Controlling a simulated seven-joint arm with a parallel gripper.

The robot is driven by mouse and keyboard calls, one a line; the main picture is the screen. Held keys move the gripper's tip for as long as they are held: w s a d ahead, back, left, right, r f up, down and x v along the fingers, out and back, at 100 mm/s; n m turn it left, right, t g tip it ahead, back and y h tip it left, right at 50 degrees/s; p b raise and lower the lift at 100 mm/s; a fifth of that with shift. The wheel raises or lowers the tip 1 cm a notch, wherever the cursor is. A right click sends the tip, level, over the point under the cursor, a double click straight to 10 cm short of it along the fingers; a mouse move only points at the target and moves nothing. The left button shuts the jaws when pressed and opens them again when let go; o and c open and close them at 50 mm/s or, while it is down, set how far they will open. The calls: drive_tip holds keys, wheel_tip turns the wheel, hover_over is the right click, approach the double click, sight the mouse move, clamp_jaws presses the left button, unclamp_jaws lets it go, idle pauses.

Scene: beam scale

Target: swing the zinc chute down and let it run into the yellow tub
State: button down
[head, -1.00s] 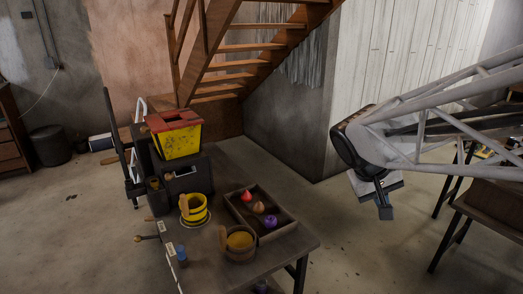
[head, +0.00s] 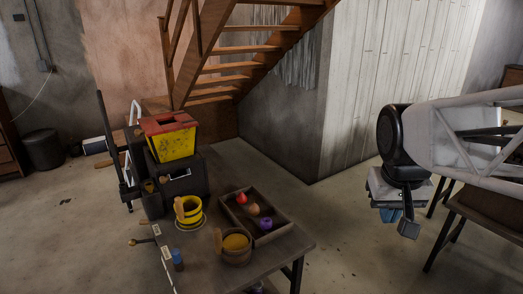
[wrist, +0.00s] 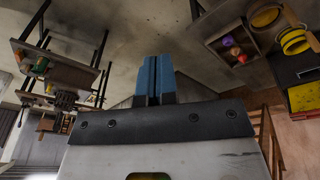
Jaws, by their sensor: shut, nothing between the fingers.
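The yellow tub (head: 188,213), banded dark, stands on the workbench in the head view. It also shows in the wrist view (wrist: 295,42). Behind it a dark housing (head: 185,182) with a pale grey edge carries a yellow hopper (head: 176,146) with a red top. I cannot pick out the zinc chute for certain; it may be part of this housing. My gripper (head: 389,215) is far to the right of the bench, above open floor, touching nothing. In the wrist view its blue fingers (wrist: 153,80) are together and empty.
A wooden tray (head: 228,208) with small coloured items and a wooden bucket (head: 237,257) with yellow contents stand right of the tub. A blue-capped bottle (head: 177,260) is at the bench's front left. Clear floor lies between bench and arm; another table (head: 487,206) is at right.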

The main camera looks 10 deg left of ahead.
drive_tip(key=w+a+r+n, duration=0.1)
drive_tip(key=w+a+r, duration=0.3)
drive_tip(key=w+a, duration=0.45)
drive_tip(key=w+a+r+n, duration=0.1)
drive_tip(key=w+a+r, duration=0.2)
drive_tip(key=w+a, duration=0.55)
drive_tip(key=w+a+n+g+y, duration=0.1)
drive_tip(key=w+a+n, duration=0.1)
drive_tip(key=w+a, duration=1.3)
drive_tip(key=w+a+f+n, duration=0.1)
drive_tip(key=w+a+f, duration=0.15)
drive_tip(key=a, duration=0.45)
drive_tip(key=w+a+f, duration=0.2)
drive_tip(key=w+a, duration=0.2)
drive_tip(key=a, duration=0.4)
drive_tip(key=w+a+f+n, duration=0.1)
drive_tip(key=w+a+f, duration=0.15)
drive_tip(key=a, duration=0.45)
drive_tip(key=a+f+n, duration=0.1)
drive_tip(key=a+f, duration=0.4)
drive_tip(key=a, duration=0.7)
drive_tip(key=a+f+g, duration=0.1)
drive_tip(key=a+f, duration=0.5)
drive_tip(key=a, duration=0.6)
drive_tip(key=shift+s+n, duration=0.15)
drive_tip(key=shift+n, duration=0.25)
drive_tip(key=shift+f, duration=0.1)
